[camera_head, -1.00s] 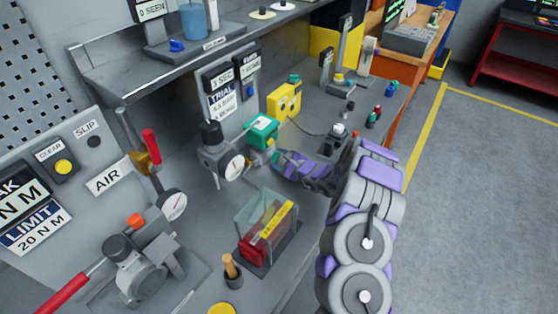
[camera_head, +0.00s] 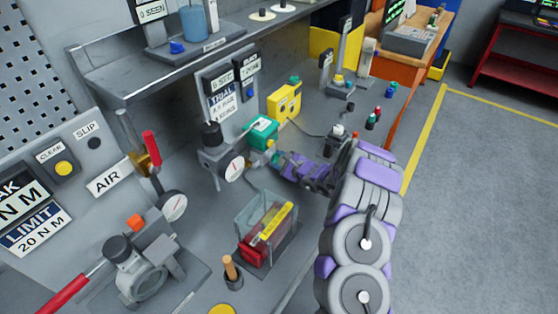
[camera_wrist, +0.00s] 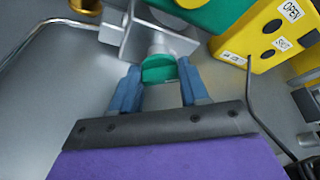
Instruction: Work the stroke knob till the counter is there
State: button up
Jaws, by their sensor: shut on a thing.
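The stroke knob appears to be the small green knob (camera_wrist: 158,69) on a pale stem, in the middle of the wrist view. My gripper (camera_wrist: 160,78) has its two blue fingers on either side of it and is shut on it. In the head view my gripper (camera_head: 284,162) reaches in from the right to the green-topped valve actuator (camera_head: 262,132); the knob is hard to make out there. The likely counter is the small display marked SEC (camera_head: 220,78) on the grey post behind; its digit is too small to read surely.
A yellow box (camera_head: 284,101) with OPEN and SHUT labels stands behind the actuator, with a dark cable. A round gauge (camera_head: 234,168) is left of my gripper. A clear case with a red block (camera_head: 266,236) stands in front. A shelf (camera_head: 170,60) overhangs the back left.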

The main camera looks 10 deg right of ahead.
jog(key=shift+d+r+m+g+y+p, duration=0.1)
jog(key=shift+r+m+g+y+p, duration=0.15)
jog(key=shift+m+g+p, duration=0.65)
jog(key=shift+w+d+f+m+g+y+p, duration=0.1)
jog(key=shift+m+g+y+p, duration=0.25)
jog(key=shift+m+p, duration=0.6)
jog(key=shift+w+d+f+m+g+y+p, duration=0.1)
jog(key=shift+m+g+y+p, duration=0.3)
jog(key=shift+p, duration=0.8)
jog(key=shift+m, duration=0.25)
jog(key=o, duration=0.8)
